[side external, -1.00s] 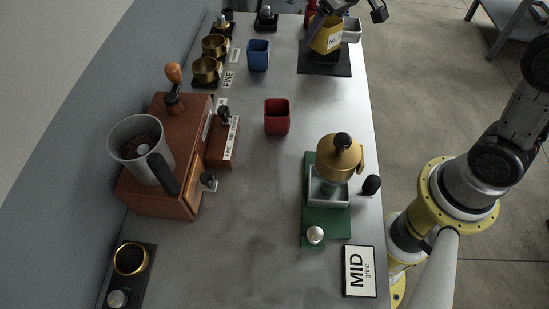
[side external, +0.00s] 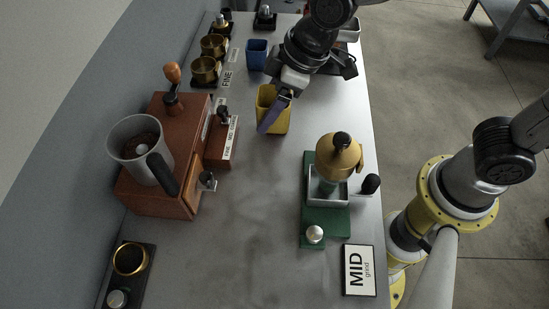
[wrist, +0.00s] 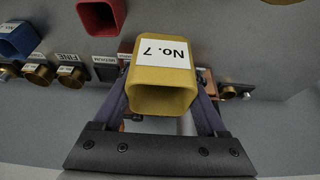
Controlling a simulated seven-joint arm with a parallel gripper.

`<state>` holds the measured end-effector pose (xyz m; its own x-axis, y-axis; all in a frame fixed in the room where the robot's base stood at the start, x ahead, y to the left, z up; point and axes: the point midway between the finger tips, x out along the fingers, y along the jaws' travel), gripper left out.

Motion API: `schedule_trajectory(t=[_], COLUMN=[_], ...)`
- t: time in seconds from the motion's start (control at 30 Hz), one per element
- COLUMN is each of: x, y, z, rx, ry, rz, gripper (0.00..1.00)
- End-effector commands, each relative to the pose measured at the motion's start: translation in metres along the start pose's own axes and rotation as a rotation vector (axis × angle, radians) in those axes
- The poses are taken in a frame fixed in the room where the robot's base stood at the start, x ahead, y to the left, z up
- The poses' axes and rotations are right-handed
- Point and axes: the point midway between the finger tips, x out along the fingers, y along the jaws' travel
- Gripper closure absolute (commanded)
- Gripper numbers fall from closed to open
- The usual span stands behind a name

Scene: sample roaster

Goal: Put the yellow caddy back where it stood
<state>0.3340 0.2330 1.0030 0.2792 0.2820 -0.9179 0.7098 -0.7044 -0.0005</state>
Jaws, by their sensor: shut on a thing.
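The yellow caddy (side external: 266,98) is in my gripper (side external: 269,122), over the middle of the table in the side view. The wrist view shows the yellow caddy (wrist: 160,78) between both fingers of my gripper (wrist: 162,88), with its white "No. 7" label upside down and its open mouth toward the camera. My gripper is shut on it. Whether its base touches the table cannot be told.
The red caddy (wrist: 101,15) shows in the wrist view; the yellow caddy and gripper hide it in the side view. A blue caddy (side external: 257,54) stands behind. The wooden grinder (side external: 160,190) is left, a green stand with a gold-topped device (side external: 327,213) right. The front middle is clear.

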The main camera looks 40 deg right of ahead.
Motion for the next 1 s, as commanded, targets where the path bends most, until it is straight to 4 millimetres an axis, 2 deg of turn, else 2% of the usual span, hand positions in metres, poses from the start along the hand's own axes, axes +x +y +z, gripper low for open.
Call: schedule_trajectory(t=[0.37, 0.5, 1.0], x=[0.049, 0.072, 0.121], y=[0.001, 0.001, 0.002], z=[0.022, 0.032, 0.053], rx=[0.005, 0.006, 0.006], ry=[-0.006, -0.006, -0.003], rz=[0.0, 0.0, 0.002], gripper=[0.92, 0.92, 0.92])
